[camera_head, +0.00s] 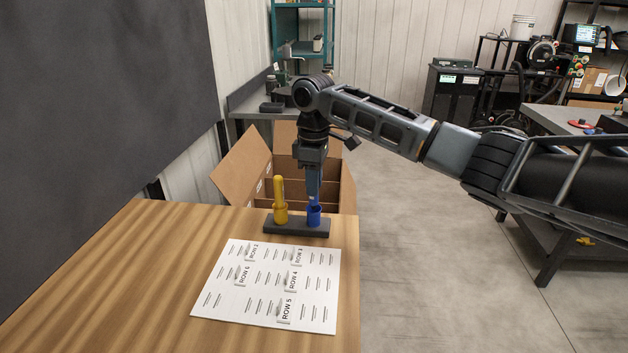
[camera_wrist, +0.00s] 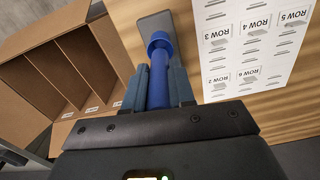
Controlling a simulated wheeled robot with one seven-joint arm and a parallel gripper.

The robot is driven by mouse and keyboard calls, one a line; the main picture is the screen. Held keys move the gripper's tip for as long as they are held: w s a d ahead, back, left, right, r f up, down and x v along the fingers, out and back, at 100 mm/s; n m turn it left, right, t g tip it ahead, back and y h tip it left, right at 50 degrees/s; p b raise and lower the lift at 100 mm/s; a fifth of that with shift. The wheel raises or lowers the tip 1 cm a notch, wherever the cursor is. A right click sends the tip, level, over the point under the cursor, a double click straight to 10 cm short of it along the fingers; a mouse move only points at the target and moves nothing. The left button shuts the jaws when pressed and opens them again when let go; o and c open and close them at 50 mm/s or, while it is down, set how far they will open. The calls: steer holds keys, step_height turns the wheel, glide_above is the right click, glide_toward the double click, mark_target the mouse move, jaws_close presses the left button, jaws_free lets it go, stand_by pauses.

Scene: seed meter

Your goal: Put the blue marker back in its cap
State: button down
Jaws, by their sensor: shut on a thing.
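My gripper (camera_head: 314,196) points straight down over the dark stand (camera_head: 297,228) at the table's far edge. It is shut on the blue marker (camera_wrist: 158,88), whose body shows between the two fingers in the wrist view. The blue cap (camera_head: 314,217) stands upright in the right side of the stand. It also shows in the wrist view (camera_wrist: 160,40), in line with the marker. The marker's lower end meets the cap's mouth, but how deep it sits is hidden. In the head view the fingers cover most of the marker.
A yellow marker (camera_head: 279,190) stands upright in a yellow cap (camera_head: 281,215) left of the blue cap, close to my gripper. A white sheet with row labels (camera_head: 262,305) lies on the wooden table (camera_head: 110,290). An open cardboard box (camera_head: 245,170) stands behind the table edge.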

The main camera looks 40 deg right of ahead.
mark_target(314, 204)
steer(key=shift+f, duration=1.75)
stand_by(1.8)
steer(key=c, duration=0.9)
jaws_free()
steer(key=shift+o, duration=0.2)
steer(key=shift+r+b, duration=0.55)
steer(key=shift+r, duration=3.35)
